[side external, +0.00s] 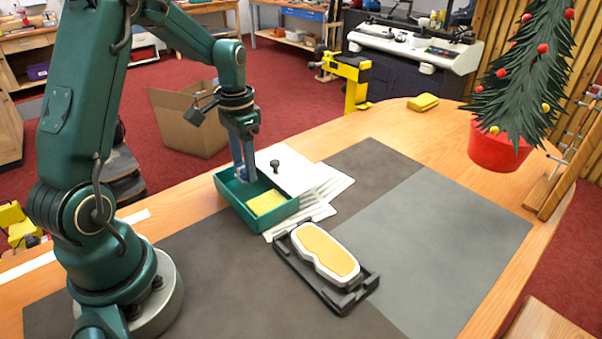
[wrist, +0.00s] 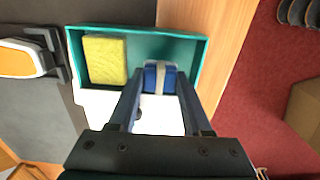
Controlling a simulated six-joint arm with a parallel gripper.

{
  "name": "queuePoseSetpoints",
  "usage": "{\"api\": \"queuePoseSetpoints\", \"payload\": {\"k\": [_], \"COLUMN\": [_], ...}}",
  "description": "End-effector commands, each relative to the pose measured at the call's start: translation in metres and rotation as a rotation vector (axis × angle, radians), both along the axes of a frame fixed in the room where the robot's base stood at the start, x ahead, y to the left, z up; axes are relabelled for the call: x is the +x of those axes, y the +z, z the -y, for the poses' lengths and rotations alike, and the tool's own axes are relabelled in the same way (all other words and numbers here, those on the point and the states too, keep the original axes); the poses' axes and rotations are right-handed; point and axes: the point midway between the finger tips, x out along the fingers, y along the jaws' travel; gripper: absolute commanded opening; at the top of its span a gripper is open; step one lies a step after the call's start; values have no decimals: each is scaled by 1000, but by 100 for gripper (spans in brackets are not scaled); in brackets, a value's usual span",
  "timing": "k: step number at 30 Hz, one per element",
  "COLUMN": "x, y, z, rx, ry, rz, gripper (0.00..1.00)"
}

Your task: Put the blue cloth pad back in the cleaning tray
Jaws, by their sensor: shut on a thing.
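The blue cloth pad (wrist: 152,78), with a pale band across it, is between the fingers of my gripper (wrist: 160,84) in the wrist view. My gripper (side external: 244,176) points down over the left part of the green cleaning tray (side external: 263,219) in the side view, shut on the pad. Only a little of the pad's blue shows there. The tray also shows in the wrist view (wrist: 150,32). A yellow sponge (side external: 266,203) lies in the tray beside the pad; it also shows in the wrist view (wrist: 105,60). I cannot tell whether the pad touches the tray floor.
White sheets (side external: 315,184) lie behind and right of the tray, with a small dark knob-like object (side external: 275,165) there. A black holder (side external: 345,299) bearing a white and orange block (side external: 326,252) stands in front. A potted tree (side external: 500,150) is far right. The grey mat's right side is clear.

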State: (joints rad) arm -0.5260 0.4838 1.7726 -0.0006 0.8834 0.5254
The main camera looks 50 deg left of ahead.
Motion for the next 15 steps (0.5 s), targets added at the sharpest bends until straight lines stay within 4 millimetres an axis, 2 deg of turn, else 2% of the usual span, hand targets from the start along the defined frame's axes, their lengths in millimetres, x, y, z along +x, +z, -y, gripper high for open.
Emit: {"api": "queuePoseSetpoints", "payload": {"k": [3, 6, 15], "x": [-1, -1, -1], "y": [-19, -27, -29], "z": [0, 0, 0], "rx": [-3, -2, -1], "ry": [0, 0, -1], "rz": [-5, -3, -1], "gripper": [0, 0, 0]}}
